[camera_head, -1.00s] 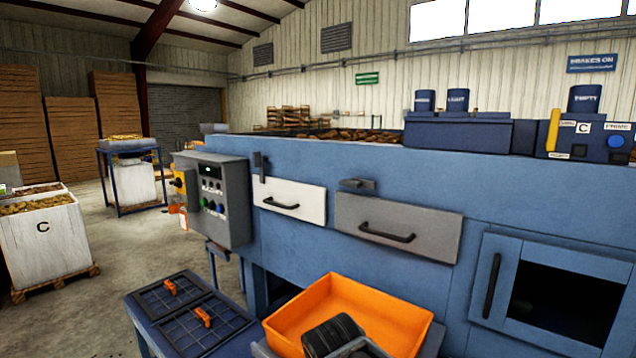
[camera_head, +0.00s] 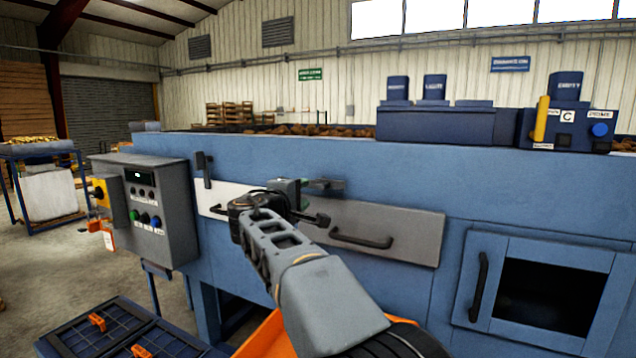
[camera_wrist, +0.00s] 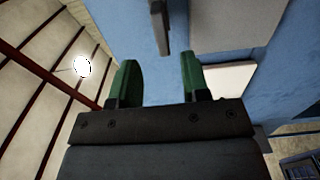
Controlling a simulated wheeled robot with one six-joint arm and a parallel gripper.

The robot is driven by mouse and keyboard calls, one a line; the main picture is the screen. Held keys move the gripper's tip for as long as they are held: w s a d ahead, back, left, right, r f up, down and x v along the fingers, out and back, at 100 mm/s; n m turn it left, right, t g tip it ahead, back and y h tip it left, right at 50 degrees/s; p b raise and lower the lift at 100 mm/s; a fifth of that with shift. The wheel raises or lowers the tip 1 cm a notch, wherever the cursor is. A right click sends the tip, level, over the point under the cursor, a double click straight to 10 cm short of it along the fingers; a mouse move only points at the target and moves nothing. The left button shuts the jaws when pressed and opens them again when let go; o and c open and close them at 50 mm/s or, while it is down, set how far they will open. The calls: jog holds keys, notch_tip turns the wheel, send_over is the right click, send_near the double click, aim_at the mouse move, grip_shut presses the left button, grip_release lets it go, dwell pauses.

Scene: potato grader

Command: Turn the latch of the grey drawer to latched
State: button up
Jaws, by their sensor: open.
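The grey drawer (camera_head: 415,230) is in the blue machine front in the head view and looks shut; my arm covers its lower left part. Its latch (camera_head: 328,184), a dark lever, lies about level above the drawer's left end. My gripper (camera_head: 292,192) is just left of this latch, its fingers partly hidden by my wrist. In the wrist view, the green fingers of my gripper (camera_wrist: 157,75) are apart with nothing between them. The latch (camera_wrist: 161,27) lies ahead of the gap between them, apparently untouched, with the grey drawer (camera_wrist: 220,20) beside it.
The white drawer (camera_head: 212,197) is left of my gripper, with its own latch (camera_head: 205,169) upright. A control box (camera_head: 155,205) juts out farther left. An orange tray (camera_head: 262,338) is below my arm. A cabinet door (camera_head: 540,285) is at the right.

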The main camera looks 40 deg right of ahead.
aim_at(318, 180)
jog(key=p+x, duration=0.2)
jog(key=x, duration=0.8)
jog(key=shift+w+d+p, duration=0.1)
jog(key=shift+w+p, duration=0.1)
jog(key=shift+p, duration=0.2)
grip_shut()
